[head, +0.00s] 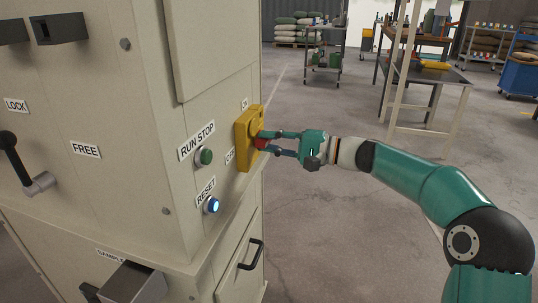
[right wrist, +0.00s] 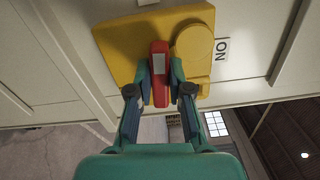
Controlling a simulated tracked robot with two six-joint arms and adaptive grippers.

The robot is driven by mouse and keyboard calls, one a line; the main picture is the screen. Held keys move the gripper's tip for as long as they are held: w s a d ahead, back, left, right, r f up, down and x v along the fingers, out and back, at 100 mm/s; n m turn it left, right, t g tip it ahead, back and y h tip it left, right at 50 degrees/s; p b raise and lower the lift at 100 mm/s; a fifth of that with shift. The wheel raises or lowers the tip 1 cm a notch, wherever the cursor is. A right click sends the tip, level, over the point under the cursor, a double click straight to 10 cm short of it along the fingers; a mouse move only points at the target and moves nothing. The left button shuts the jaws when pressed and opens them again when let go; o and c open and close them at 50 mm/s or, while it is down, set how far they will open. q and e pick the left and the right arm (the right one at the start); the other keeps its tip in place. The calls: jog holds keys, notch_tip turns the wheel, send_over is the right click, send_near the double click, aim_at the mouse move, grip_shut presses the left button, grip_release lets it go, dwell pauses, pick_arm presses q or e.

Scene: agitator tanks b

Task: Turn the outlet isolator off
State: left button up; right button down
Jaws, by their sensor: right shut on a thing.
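The outlet isolator is a yellow box (head: 245,140) with a red handle (head: 261,142) on the side of the beige cabinet, between an ON label (head: 244,103) above and an OFF label (head: 229,156) at its lower left. In the right wrist view the yellow plate (right wrist: 120,48) and the red handle (right wrist: 160,62) fill the upper middle, with the ON label (right wrist: 221,49) to the right. My right gripper (head: 268,143) is shut on the red handle, one finger on each side of it. The handle's far end is partly hidden in the head view. My left gripper is not in view.
A green button (head: 204,157) marked RUN STOP and a blue-lit button (head: 211,205) marked RESET sit left of the isolator. A black lever (head: 15,160) is at far left. A drawer handle (head: 252,254) juts out below. Open floor lies right of the cabinet.

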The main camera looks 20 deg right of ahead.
jog(key=shift+f+n+b, duration=0.2)
jog(key=shift+n+b, duration=0.55)
jog(key=shift+n, duration=0.05)
jog(key=c, duration=1.1)
grip_release()
jog(key=v, duration=1.2)
jog(key=shift+f, duration=0.1)
